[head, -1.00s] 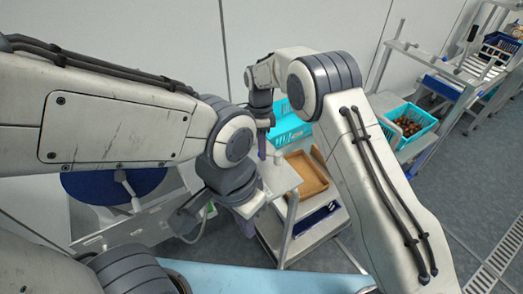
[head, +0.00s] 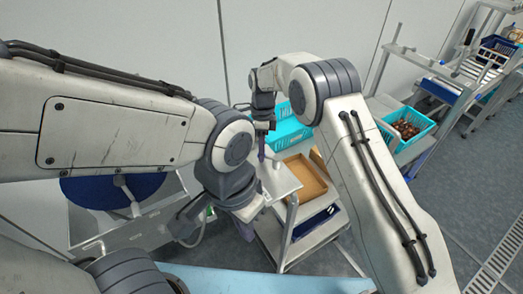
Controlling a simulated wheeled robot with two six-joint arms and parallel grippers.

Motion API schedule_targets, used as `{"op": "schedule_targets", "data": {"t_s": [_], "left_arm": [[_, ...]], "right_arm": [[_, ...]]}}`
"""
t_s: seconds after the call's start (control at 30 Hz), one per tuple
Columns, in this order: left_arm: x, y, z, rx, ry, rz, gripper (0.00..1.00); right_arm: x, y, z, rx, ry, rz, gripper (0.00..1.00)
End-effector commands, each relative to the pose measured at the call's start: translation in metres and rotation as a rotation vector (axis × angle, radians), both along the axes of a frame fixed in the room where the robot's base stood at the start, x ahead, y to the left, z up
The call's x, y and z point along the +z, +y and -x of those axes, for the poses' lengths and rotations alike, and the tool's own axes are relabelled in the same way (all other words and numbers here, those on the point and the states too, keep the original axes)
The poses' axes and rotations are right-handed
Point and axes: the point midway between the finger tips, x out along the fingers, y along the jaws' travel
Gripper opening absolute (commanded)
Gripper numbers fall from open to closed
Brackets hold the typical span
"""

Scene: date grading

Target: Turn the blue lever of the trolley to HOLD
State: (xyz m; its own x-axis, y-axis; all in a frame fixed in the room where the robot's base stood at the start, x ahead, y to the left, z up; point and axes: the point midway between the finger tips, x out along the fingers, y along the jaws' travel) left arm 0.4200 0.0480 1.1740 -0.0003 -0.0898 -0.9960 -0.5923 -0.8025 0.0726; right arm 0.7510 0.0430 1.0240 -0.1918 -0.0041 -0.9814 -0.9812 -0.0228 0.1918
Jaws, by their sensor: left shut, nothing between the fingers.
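A pale metal trolley (head: 285,185) stands in the middle, with its top partly hidden by my arms. I cannot pick out its blue lever or any HOLD mark; they are hidden or too small to tell. My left gripper (head: 247,231) is shut and empty, pointing down beside the trolley's near left side. I cannot tell whether it touches anything. My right gripper (head: 261,151) hangs pointing down by the trolley's far left part; its fingers are too small to tell open from shut.
A brown tray (head: 318,188) and a turquoise crate (head: 282,142) are at the trolley. A dark blue tray (head: 318,221) lies lower down. A blue disc (head: 85,190) is at left. Another turquoise crate (head: 425,121) holds brown dates at right. Grey floor (head: 480,190) is clear there.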

Motion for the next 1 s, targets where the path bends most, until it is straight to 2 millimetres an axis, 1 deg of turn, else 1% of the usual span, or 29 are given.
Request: {"op": "schedule_targets", "data": {"t_s": [0.03,0.07,0.37,0.47,0.57,0.73,0.9,1.0], "left_arm": [[0.0,0.0,0.0,0.0,0.0,0.0,0.0],[0.0,0.0,0.0,0.0,0.0,0.0,0.0],[0.0,0.0,0.0,0.0,0.0,0.0,0.0],[-0.003,0.0,0.0,0.0,0.0,0.0,0.0],[-0.009,0.0,0.0,0.0,0.0,0.0,0.0],[-0.018,0.0,0.0,-0.001,0.0,0.0,0.0],[-0.021,0.0,0.0,-0.001,0.0,0.0,0.0],[-0.021,0.0,0.0,-0.001,0.0,0.0,0.0]], "right_arm": [[0.002,0.0,-0.001,-0.001,-0.004,-0.001,0.57],[0.001,0.0,-0.001,-0.001,-0.004,-0.001,0.64],[0.001,0.0,-0.001,0.001,-0.001,0.0,0.64],[0.005,0.0,-0.002,0.001,-0.003,-0.001,0.64],[0.018,0.0,-0.005,0.001,-0.005,-0.002,0.64],[0.052,0.0,-0.012,0.0,-0.009,-0.003,0.64],[0.083,0.0,-0.018,0.0,-0.006,-0.002,0.64],[0.095,0.0,-0.02,-0.001,-0.005,-0.001,0.64]]}}
